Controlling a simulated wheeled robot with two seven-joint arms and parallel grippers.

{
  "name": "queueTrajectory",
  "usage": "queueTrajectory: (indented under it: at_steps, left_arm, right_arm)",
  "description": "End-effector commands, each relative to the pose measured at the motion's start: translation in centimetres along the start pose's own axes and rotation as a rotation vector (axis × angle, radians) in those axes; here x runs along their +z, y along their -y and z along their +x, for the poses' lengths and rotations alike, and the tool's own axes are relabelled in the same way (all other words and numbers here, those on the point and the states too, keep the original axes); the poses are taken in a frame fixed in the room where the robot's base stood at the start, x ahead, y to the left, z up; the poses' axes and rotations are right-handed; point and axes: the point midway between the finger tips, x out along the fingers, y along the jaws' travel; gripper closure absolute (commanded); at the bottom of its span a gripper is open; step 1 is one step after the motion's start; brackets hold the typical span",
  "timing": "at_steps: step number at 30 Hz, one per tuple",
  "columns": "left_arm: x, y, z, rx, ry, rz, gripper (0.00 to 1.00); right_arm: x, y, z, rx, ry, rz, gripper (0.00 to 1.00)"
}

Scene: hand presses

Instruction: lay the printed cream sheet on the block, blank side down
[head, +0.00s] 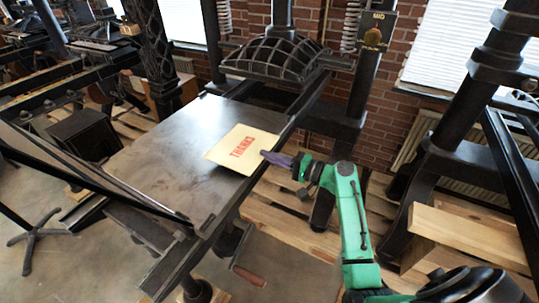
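The cream sheet (225,151) is over the flat dark bed of the press (150,145), near its right edge. Red lettering that looks like "THANKS" faces up. I cannot tell whether the sheet touches the surface or is just above it. My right gripper (266,156), on the green arm, reaches in from the right. Its purple-grey fingers look closed on the sheet's right edge. No separate block can be made out; the dark flat surface under the sheet may be it. My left gripper is not in view.
A ribbed black press head (275,58) stands behind the bed. A long dark frame (90,175) slopes along the bed's left side. A black column (465,100) and a wooden beam (470,237) are at the right. The bed left of the sheet is bare.

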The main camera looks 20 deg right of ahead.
Motion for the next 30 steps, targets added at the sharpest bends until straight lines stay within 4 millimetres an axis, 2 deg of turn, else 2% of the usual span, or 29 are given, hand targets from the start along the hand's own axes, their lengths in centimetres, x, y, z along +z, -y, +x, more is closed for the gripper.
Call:
queueTrajectory:
  at_steps: [14, 17, 24, 25, 30]
  left_arm:
    - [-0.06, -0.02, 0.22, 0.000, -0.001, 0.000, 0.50]
    - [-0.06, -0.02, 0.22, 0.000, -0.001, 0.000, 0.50]
    - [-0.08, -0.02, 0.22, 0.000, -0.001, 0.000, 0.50]
    - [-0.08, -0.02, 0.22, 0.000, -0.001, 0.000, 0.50]
    - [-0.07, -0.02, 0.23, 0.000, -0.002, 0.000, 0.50]
  right_arm:
    - [-0.01, -0.28, -0.01, 0.000, 0.000, 0.000, 1.00]
    - [-0.01, -0.29, -0.01, 0.000, 0.000, 0.000, 0.63]
    - [0.00, -0.30, -0.01, 0.000, 0.000, 0.000, 0.62]
    - [0.00, -0.30, -0.01, 0.000, 0.000, 0.000, 0.52]
    - [0.00, -0.34, -0.02, 0.001, 0.000, 0.000, 0.52]
